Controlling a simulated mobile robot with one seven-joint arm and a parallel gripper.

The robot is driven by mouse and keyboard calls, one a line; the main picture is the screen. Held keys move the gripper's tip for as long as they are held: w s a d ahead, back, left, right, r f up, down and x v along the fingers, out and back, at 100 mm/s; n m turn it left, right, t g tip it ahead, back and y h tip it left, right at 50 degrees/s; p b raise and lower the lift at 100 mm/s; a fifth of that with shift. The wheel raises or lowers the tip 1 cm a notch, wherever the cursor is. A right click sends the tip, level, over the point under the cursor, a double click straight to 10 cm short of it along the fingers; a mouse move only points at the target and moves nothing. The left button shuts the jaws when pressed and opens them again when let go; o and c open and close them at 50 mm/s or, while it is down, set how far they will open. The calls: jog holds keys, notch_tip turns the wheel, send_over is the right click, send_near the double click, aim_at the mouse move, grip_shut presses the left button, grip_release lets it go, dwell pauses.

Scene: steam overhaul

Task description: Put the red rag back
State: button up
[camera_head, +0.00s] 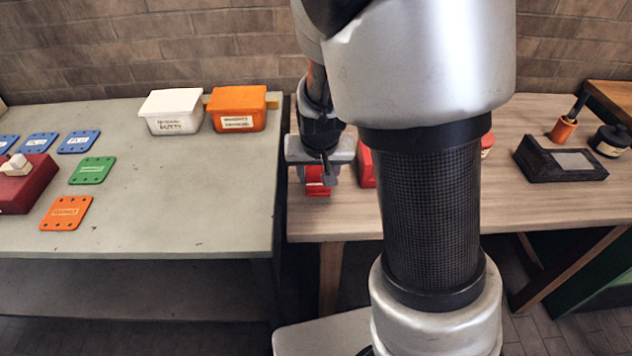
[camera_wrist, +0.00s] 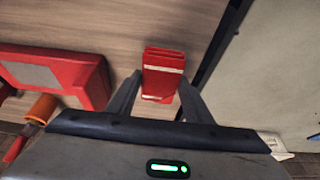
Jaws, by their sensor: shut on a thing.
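The red rag (camera_wrist: 162,60) is a small folded red bundle with pale stripes. In the wrist view it sits between the two fingers of my gripper (camera_wrist: 160,88), which are shut on it. In the head view my gripper (camera_head: 319,172) points down over the left end of the wooden table, with the red rag (camera_head: 317,188) at its fingertips. I cannot tell whether the rag touches the tabletop.
A red block with a grey panel (camera_wrist: 42,76) lies close beside the rag; my arm mostly hides it in the head view. A grey table (camera_head: 180,215) adjoins on the left, with a white tub (camera_head: 172,112) and orange tub (camera_head: 237,110). A black block (camera_head: 535,160) stands right.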

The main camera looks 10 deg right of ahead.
aim_at(318, 179)
jog(key=shift+f+b, duration=0.5)
jog(key=shift+f, duration=1)
jog(key=shift+f, duration=0.25)
jog(key=o, duration=1)
jog(key=shift+r, duration=0.1)
jog(key=shift+r, duration=0.1)
